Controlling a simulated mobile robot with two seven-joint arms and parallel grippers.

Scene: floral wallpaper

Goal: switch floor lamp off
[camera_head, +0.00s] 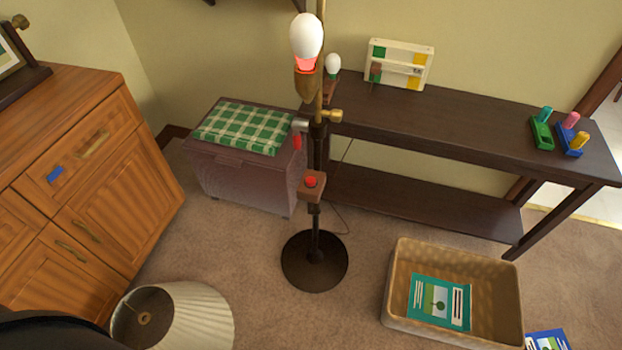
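The floor lamp stands upright in the middle of the view, with a dark round base (314,262) on the carpet and a thin dark pole. At its top is a bare white bulb (306,36), reddish at its lower end, in a brass socket (308,84). I cannot tell for certain whether the bulb is lit. A small brown box with a red button (311,181) sits on the pole below the middle. A red-tipped lever (297,140) sticks out left higher up. Neither of my grippers is in view.
A pleated lampshade (205,318) lies on the floor at lower left. A wooden cabinet (150,200) stands left. A chest (225,180) with a checked cushion and a dark console table (470,125) stand behind. A wicker basket (490,275) is at right. Carpet around the lamp base is mostly clear.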

